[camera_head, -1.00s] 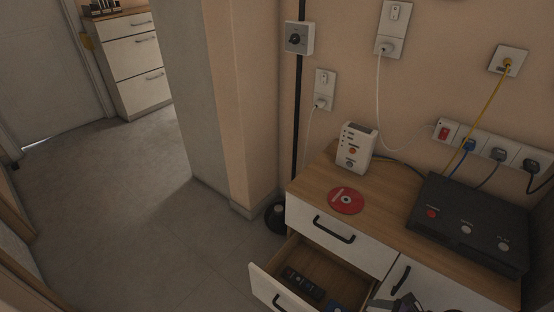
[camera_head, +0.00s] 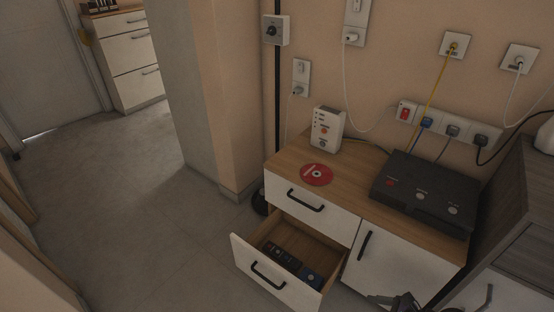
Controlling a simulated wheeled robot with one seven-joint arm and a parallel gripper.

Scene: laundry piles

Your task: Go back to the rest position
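My gripper (camera_head: 402,303) shows only partly at the bottom edge of the head view, to the right of the open drawer. Its fingertips cannot be made out, so I cannot tell whether it is open or shut. The lower left drawer (camera_head: 268,273) of the wooden-topped cabinet (camera_head: 285,157) is pulled out. My gripper is apart from the drawer in the picture.
On the cabinet top are a red disc (camera_head: 317,175), a white device (camera_head: 327,129) and a black box (camera_head: 425,192) with buttons. Cables run to a power strip (camera_head: 449,127). A grey wooden unit (camera_head: 508,190) stands at the right. Open floor (camera_head: 130,215) lies to the left.

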